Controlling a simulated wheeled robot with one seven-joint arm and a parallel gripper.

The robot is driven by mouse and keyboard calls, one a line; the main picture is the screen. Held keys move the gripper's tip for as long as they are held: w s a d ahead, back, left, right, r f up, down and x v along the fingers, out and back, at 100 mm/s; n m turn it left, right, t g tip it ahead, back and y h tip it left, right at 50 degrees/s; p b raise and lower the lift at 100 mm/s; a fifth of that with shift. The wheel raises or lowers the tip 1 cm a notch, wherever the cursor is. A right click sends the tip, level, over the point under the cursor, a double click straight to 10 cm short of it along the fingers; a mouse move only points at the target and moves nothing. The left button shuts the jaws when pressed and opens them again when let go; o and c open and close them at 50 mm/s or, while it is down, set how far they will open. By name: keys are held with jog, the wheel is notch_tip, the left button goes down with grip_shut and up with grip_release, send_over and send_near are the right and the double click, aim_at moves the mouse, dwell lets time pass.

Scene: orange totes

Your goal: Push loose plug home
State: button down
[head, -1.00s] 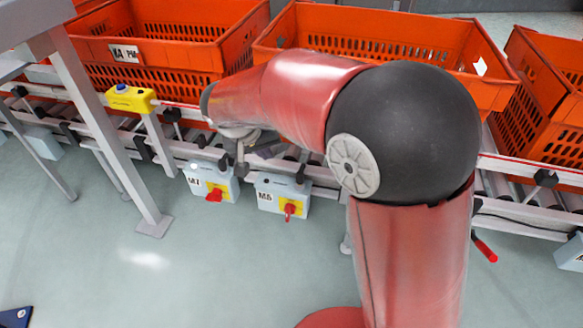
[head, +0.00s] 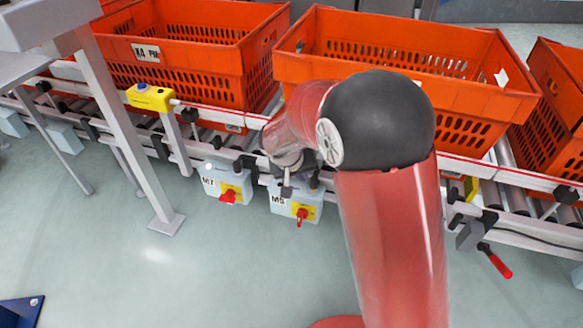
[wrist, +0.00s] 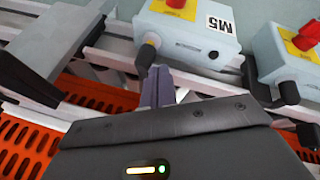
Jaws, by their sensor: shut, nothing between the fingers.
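The M5 box (head: 295,204), pale blue with a yellow plate and red switch, hangs below the conveyor rail in the head view; it also fills the top middle of the wrist view (wrist: 188,38). A black plug (wrist: 146,57) stands at its edge, with a pale collar showing between plug and box. My gripper (wrist: 158,73) is shut and empty, its fingertips close beside this plug; I cannot tell whether they touch. In the head view my gripper (head: 287,191) is at the M5 box, and my wrist partly hides the plug area.
The M7 box (head: 224,183) hangs left of M5; a neighbouring box (wrist: 288,50) with a black plug (wrist: 285,92) shows in the wrist view. Orange totes (head: 410,75) stand on the conveyor above. A yellow button box (head: 150,98) and grey post (head: 128,135) are left. Floor in front is clear.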

aim_at(314, 182)
jog(key=shift+w+d+f, duration=0.1)
jog(key=shift+d+f, duration=0.15)
jog(key=shift+d, duration=0.15)
notch_tip(314, 182, down, 2)
jog(key=b, duration=0.3)
jog(key=shift+f, duration=0.15)
